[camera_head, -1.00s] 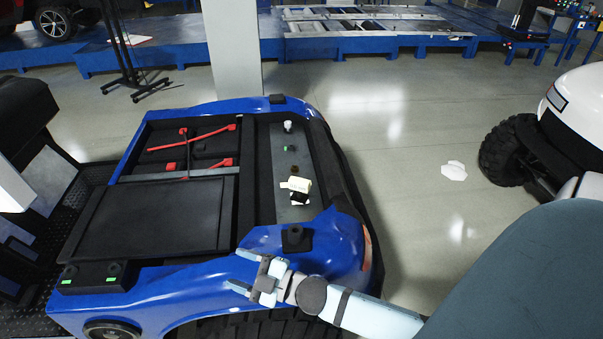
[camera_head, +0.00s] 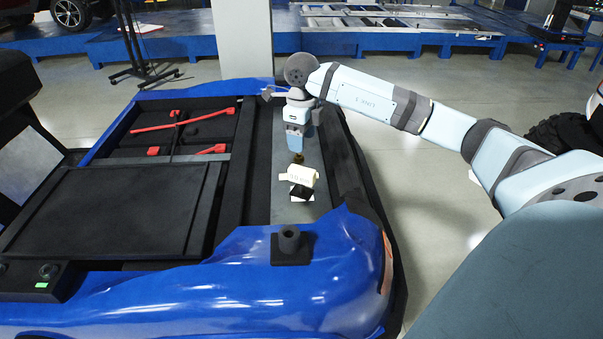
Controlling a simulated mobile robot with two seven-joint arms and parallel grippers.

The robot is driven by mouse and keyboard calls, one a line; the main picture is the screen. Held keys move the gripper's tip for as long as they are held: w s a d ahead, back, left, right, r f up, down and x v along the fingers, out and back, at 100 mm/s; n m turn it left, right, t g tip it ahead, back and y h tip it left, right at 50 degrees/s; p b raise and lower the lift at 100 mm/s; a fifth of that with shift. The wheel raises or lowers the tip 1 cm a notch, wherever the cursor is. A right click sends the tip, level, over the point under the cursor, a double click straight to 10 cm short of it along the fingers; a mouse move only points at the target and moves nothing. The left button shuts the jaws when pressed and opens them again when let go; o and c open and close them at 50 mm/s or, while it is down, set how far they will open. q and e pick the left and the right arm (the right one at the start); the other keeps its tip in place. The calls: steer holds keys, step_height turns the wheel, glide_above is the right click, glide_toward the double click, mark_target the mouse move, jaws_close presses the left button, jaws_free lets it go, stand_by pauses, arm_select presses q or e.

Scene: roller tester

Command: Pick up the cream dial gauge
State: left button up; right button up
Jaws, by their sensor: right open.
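The cream dial gauge (camera_head: 301,175) sits on the grey strip at the right side of the blue vehicle's black bed. A dark part shows at its near side and a small brass-coloured piece at its far side. My right gripper (camera_head: 296,148) points down just beyond the gauge, close to the brass piece. It is open with nothing seen between its fingers; one finger hides most of the other. I cannot tell whether it touches the gauge. My left gripper is out of view.
The blue vehicle (camera_head: 200,290) fills the front. A black post on a square base (camera_head: 290,246) stands nearer than the gauge. Red-ended tools (camera_head: 180,128) lie in the bed at left. A pale pillar (camera_head: 242,40) stands behind. Open floor lies to the right.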

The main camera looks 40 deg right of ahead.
mark_target(302, 169)
step_height(302, 169, down, 7)
steer(key=shift+f+b, duration=0.2)
steer(key=shift+b, duration=0.15)
step_height(302, 169, down, 6)
steer(key=shift+w+d+r+b, duration=0.1)
steer(key=shift+w+r+b, duration=0.05)
steer(key=shift+b, duration=0.25)
steer(key=shift+r, duration=0.1)
jaws_close()
